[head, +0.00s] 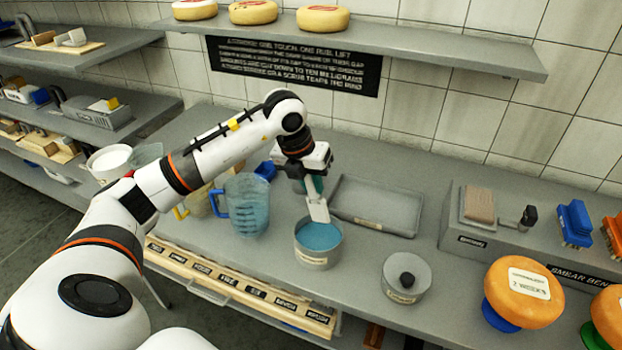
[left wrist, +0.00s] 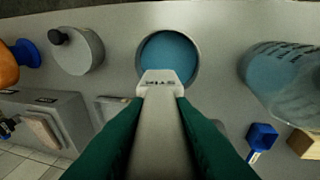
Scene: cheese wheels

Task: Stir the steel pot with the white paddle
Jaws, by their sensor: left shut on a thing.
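The steel pot (head: 318,256) stands on the grey bench, open at the top, with blue liquid inside. The left wrist view also shows its blue liquid (left wrist: 168,52). My left gripper (head: 313,186) is shut on the white paddle (head: 318,208), which points down at the pot's back rim. In the left wrist view, the green fingers of my left gripper (left wrist: 160,108) clasp the paddle (left wrist: 160,92) from both sides, and its tip overlaps the pot's opening. I cannot tell whether the tip touches the liquid. My right gripper is not in view.
A blue-handled jug (head: 247,206) stands left of the pot. A shelf (head: 420,48) hangs above.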

